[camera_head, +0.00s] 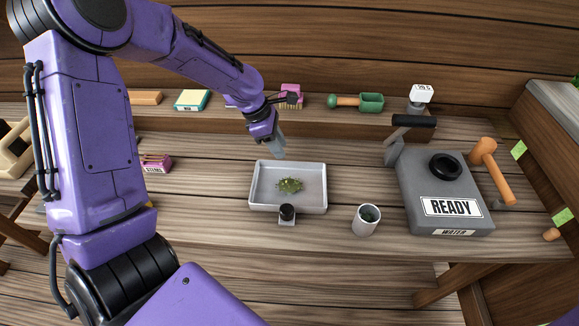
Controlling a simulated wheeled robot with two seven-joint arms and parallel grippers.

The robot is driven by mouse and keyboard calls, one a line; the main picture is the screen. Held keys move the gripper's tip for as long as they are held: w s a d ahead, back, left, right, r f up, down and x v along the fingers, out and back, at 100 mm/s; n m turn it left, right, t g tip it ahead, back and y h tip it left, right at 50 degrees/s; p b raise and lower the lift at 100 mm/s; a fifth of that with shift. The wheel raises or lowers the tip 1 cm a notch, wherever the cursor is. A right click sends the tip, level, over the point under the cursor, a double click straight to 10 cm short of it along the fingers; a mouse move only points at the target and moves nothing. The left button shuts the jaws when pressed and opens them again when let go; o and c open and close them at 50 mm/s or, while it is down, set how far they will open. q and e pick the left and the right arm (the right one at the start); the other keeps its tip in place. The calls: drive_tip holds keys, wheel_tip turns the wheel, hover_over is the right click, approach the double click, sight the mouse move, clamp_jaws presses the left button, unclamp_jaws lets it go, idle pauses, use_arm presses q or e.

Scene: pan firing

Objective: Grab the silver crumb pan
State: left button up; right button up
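A light grey rectangular pan (263,204), which looks like the silver crumb pan, sits on the wooden bench in the middle of the head view. A green clump (290,185) lies in it. A small dark knob (287,211) on a pale bracket is at its front edge. My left gripper (278,150) comes down from the upper left and points downward just at or behind the pan's back edge. Its grey fingers show nearly edge-on, so I cannot tell their opening or whether they touch the rim. My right gripper is not in view.
A grey cup (366,220) stands right of the pan. Further right are a dark grey box (420,190) marked READY and an orange mallet (490,168). A pink block (157,164) lies left.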

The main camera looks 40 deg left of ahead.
use_arm(q)
drive_tip(key=x, duration=0.7)
drive_tip(key=shift+w+r+p, duration=0.1)
drive_tip(key=shift+w+p, duration=0.05)
drive_tip(key=shift+p, duration=0.15)
drive_tip(key=shift+d, duration=0.1)
clamp_jaws()
